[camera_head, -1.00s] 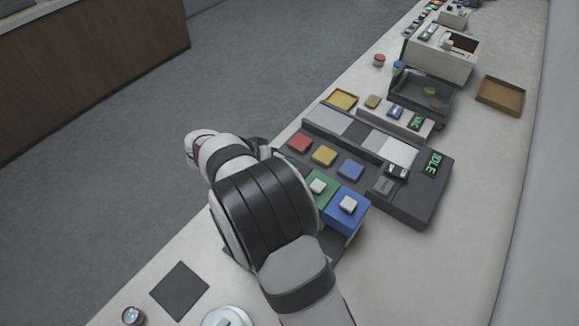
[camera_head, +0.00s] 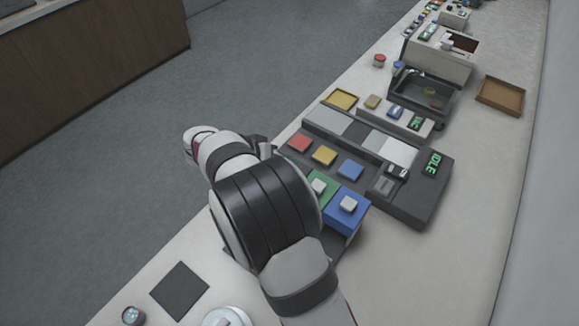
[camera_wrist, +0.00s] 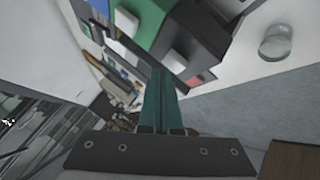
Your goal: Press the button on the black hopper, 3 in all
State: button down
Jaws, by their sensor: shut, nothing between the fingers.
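In the wrist view the black hopper (camera_wrist: 203,32) is a dark box with a pale square button (camera_wrist: 176,60) on its face. It stands beside the green hopper (camera_wrist: 150,12), which has its own white button (camera_wrist: 125,22). My gripper (camera_wrist: 159,74) shows its two teal fingers shut together and empty, with the tips near the black hopper's button in the picture. I cannot tell whether they touch it. In the head view my arm hides the black hopper and the fingers. The green hopper (camera_head: 328,184) and blue hopper (camera_head: 342,217) show beside the arm.
A dark console has red (camera_head: 300,143), yellow (camera_head: 324,156) and blue pads (camera_head: 350,169) and a green IDLE display (camera_head: 434,163). A dark square mat (camera_head: 179,290) and a clear round object (camera_head: 132,315) lie at the front left. Counter right of the console is bare.

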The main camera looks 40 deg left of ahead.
jog(key=shift+r, duration=0.25)
jog(key=shift+r, duration=2.5)
dwell(0.6)
notch_tip(320, 180, up, 4)
jog(key=shift+f, duration=0.1)
jog(key=shift+f, duration=4.45)
